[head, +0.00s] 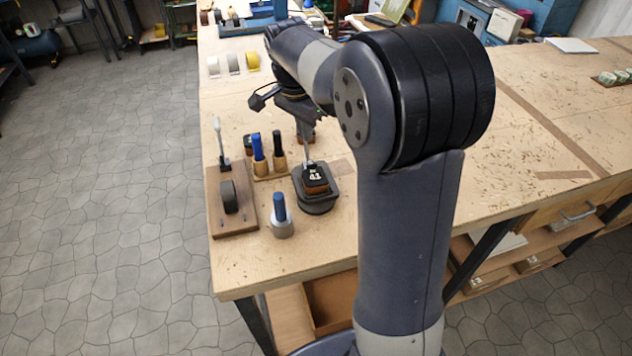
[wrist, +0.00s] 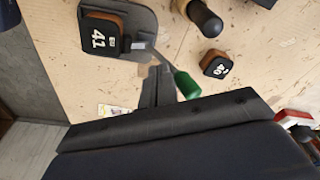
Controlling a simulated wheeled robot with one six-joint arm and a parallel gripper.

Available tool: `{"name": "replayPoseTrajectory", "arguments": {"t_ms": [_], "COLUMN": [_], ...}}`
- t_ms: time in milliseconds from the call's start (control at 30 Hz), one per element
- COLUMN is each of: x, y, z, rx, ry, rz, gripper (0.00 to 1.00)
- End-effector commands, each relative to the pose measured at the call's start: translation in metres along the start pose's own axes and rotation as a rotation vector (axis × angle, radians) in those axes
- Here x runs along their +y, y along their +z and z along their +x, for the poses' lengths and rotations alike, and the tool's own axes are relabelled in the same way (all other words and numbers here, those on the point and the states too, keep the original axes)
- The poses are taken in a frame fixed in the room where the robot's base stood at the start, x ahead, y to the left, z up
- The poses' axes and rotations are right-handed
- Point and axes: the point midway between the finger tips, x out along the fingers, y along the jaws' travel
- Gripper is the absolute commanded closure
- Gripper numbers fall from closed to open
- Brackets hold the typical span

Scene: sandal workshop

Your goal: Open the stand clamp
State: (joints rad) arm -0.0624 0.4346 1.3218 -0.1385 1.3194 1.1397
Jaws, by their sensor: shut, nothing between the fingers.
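A dark stand (head: 318,206) holds a black-and-brown block marked 41 (head: 316,178) near the bench's front left. In the wrist view the stand (wrist: 148,22) and the block (wrist: 101,36) are at the upper left. The stand clamp's metal lever (head: 307,146) rises behind the block. Its green handle (wrist: 186,85) shows in the wrist view, just right of my gripper's fingers. My gripper (wrist: 152,72) is shut and empty, close beside the lever. I cannot tell whether they touch. In the head view my arm partly hides this spot.
A blue-capped bottle (head: 281,218) stands in front. A wooden board (head: 236,222) with a roller and upright lever is farther left. A block marked 40 (wrist: 216,64) lies near the handle.

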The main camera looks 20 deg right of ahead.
Motion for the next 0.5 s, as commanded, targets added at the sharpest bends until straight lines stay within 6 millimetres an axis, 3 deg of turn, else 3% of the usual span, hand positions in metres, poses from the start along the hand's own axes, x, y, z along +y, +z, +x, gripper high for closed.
{"name": "replayPoseTrajectory", "arguments": {"t_ms": [500], "x": [-0.0105], "y": [-0.0060], "z": [0.0020], "rx": [0.000], "ry": [0.000], "rz": [0.000], "gripper": [1.00]}}
